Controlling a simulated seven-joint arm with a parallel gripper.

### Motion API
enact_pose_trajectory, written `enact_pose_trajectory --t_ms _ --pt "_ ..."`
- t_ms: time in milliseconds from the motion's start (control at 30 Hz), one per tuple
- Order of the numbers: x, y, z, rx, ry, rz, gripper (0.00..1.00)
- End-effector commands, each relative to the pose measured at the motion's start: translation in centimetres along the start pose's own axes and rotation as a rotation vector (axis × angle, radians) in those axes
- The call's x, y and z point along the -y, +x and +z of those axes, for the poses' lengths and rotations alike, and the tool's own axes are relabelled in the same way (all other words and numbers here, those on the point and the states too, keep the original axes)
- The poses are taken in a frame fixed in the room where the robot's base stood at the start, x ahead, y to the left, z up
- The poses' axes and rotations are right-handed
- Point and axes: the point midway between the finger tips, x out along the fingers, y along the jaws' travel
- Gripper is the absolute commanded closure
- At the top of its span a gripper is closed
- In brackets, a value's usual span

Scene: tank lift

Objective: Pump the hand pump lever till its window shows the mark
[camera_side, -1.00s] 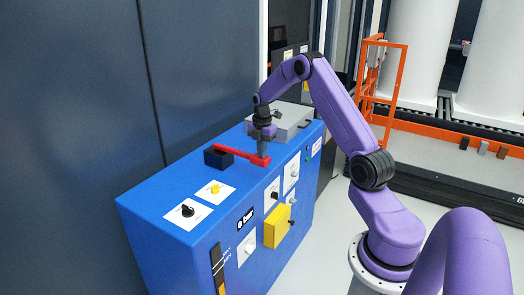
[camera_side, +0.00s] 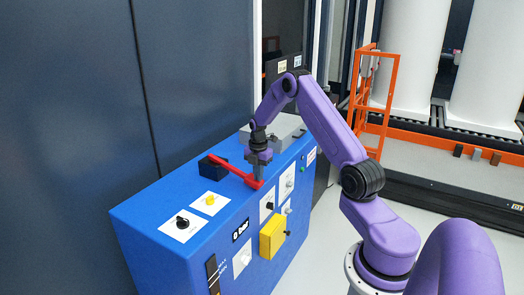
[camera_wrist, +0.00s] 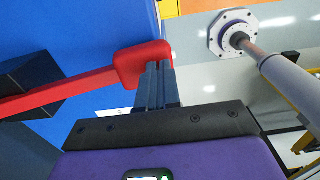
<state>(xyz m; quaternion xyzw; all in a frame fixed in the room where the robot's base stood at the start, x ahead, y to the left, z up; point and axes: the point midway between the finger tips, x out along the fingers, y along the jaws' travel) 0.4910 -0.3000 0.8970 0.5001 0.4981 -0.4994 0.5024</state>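The red hand pump lever (camera_side: 233,171) runs from a dark block (camera_side: 212,168) on top of the blue cabinet and slopes down toward the front edge. Its thick red end (camera_side: 255,184) is beside my gripper (camera_side: 261,176). In the wrist view, my gripper's fingers (camera_wrist: 157,70) are together and overlap the red end (camera_wrist: 138,63). Nothing shows between them; whether they touch the lever is unclear. On the front is a dark upright window strip (camera_side: 213,272) with small labels, cut by the frame's bottom; its reading is too small to tell. A "0 bar" display (camera_side: 241,230) sits nearby.
The cabinet top (camera_side: 160,205) has a black knob (camera_side: 182,222) and a yellow knob (camera_side: 210,200) on white plates. A grey box (camera_side: 285,130) stands behind my gripper. A yellow box (camera_side: 272,236) juts from the front. An orange frame (camera_side: 375,100) stands farther back.

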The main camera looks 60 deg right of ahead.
Motion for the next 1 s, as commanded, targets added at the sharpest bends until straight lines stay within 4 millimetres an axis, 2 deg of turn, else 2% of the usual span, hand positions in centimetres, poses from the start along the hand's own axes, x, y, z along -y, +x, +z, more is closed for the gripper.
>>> enact_pose_trajectory --t_ms 400,600,800,1000 --pt "1.7 -8.3 0.1 0.004 0.001 0.01 1.0" --pt "2.5 -11.5 0.1 0.004 0.0 0.009 1.0" --pt "2.9 -13.1 0.1 0.003 0.0 0.008 1.0" --pt "3.0 -13.4 0.0 0.002 -0.001 0.007 1.0"
